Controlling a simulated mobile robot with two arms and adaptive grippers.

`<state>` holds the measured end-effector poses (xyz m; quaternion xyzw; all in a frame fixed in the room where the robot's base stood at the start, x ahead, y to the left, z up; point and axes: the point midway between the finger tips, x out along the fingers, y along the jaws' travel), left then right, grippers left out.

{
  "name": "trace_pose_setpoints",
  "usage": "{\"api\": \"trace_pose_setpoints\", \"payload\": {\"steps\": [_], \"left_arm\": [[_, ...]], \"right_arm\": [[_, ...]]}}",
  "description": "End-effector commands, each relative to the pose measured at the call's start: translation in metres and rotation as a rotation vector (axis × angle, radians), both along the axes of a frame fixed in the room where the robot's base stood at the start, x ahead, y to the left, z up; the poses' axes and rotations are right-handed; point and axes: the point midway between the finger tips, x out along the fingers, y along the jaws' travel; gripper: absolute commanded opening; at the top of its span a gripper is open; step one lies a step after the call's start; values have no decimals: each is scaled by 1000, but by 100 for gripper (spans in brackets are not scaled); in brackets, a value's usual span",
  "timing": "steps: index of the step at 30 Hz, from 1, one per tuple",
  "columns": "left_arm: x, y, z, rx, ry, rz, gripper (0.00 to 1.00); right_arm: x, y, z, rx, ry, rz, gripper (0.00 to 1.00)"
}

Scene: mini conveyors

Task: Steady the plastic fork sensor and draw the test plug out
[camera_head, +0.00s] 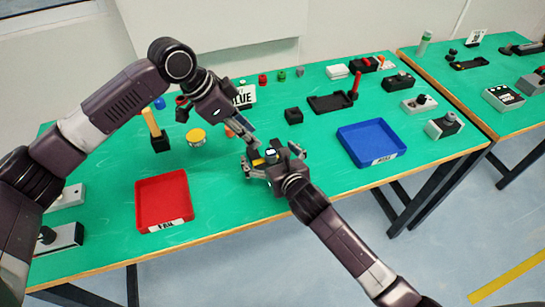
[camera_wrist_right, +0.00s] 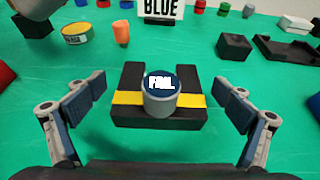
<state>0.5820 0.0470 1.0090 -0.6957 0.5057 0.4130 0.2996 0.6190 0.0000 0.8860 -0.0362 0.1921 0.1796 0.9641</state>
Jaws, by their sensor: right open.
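The black fork sensor with a yellow band (camera_wrist_right: 130,112) lies on the green table, centred in the right wrist view; it is partly hidden by my right gripper in the head view. The test plug (camera_wrist_right: 160,100), a grey cylinder with a blue top reading "FAIL", stands upright in the sensor's slot. My right gripper (camera_wrist_right: 160,112) is open, its fingers on either side of the sensor with gaps, touching neither sensor nor plug. My left gripper (camera_head: 246,136) hangs just behind the sensor in the head view; its finger opening is unclear.
A red tray (camera_head: 143,207) lies at left and a blue tray (camera_head: 398,145) at right. A yellow-topped round tin (camera_head: 196,138) and an orange piece (camera_wrist_right: 121,33) stand behind the sensor. A "BLUE" sign (camera_wrist_right: 160,7) stands farther back. The table is bare between sensor and blue tray.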

Motion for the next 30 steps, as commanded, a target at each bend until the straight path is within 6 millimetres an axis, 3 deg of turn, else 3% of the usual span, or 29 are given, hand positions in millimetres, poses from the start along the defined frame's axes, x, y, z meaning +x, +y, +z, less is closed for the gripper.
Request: {"api": "trace_pose_setpoints", "payload": {"steps": [6, 18, 30], "left_arm": [[0, 0, 0, 0, 0, 0, 29], [0, 0, 0, 0, 0, 0, 29], [0, 0, 0, 0, 0, 0, 29]], "right_arm": [[18, 7, -7, 2, 1, -1, 96], [23, 8, -10, 1, 0, 0, 96], [22, 8, -10, 1, 0, 0, 53]]}}
